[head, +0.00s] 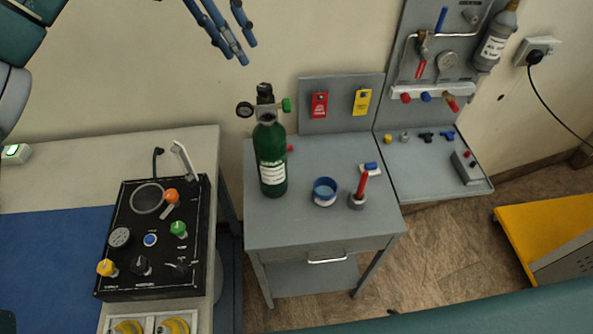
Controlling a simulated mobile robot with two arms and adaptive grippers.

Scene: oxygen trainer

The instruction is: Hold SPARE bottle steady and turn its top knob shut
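A green bottle (271,163) with a white label stands upright on the grey trolley (262,222); the label is too small to read. Its regulator carries a black top knob (264,91), a round gauge (245,110) on the left and a green knob (286,105) on the right. A grey bottle (490,47) with a white label is mounted on the wall panel at upper right. My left gripper (240,54) hangs at the top, above and left of the green bottle. Its dark blue fingers are extended and apart, with nothing between them. My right gripper is not in view.
A blue-rimmed cup (325,191) and a red stick in a holder (358,195) stand right of the bottle. A black control box (150,265) lies on the left table. Red (319,106) and yellow (362,102) tags hang on the panel behind. A yellow cart (540,232) stands right.

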